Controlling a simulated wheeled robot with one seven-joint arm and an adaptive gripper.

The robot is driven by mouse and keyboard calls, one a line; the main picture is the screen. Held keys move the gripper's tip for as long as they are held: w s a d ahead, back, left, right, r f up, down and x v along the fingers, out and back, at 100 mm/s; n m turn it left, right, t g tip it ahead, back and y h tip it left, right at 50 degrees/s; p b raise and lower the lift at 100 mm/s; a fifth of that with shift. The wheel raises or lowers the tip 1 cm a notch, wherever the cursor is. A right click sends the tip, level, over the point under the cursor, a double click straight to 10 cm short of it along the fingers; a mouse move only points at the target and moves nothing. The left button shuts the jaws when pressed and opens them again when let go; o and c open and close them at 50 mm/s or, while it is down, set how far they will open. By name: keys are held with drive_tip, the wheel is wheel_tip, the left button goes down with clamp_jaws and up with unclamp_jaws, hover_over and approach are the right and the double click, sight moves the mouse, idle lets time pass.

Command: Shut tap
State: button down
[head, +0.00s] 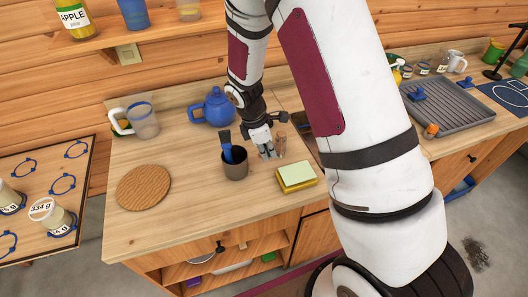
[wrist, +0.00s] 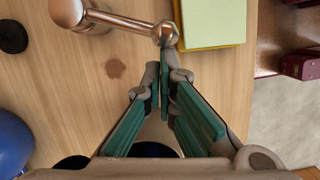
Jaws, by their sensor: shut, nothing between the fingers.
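A copper-coloured metal tap lever (wrist: 125,22) with a ball end shows at the top of the wrist view. It runs from a round copper body at the upper left to the ball, just beyond my fingertips. My gripper (wrist: 164,72) is shut and empty, its tips close to the ball end; I cannot tell if they touch. In the head view my gripper (head: 266,152) hangs low over the counter, between a brown cup and a sponge. A small copper-coloured upright (head: 281,141) stands beside it; I cannot tell if it is part of the tap.
A green-and-yellow sponge (head: 297,177) lies right of my gripper. The brown cup (head: 235,165) with a blue brush stands left. A blue teapot (head: 213,107), a clear jug (head: 143,121) and a round wooden mat (head: 143,187) share the counter. Bare counter lies between mat and cup.

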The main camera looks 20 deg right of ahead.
sight(279, 154)
drive_tip(key=s+d+n+p, duration=0.1)
drive_tip(key=n, duration=0.1)
drive_tip(key=shift+s+d+n+t, duration=0.3)
drive_tip(key=shift+s+d, duration=0.25)
drive_tip(key=shift+d, duration=0.3)
drive_tip(key=shift+r+p, duration=0.1)
drive_tip(key=shift+p, duration=0.25)
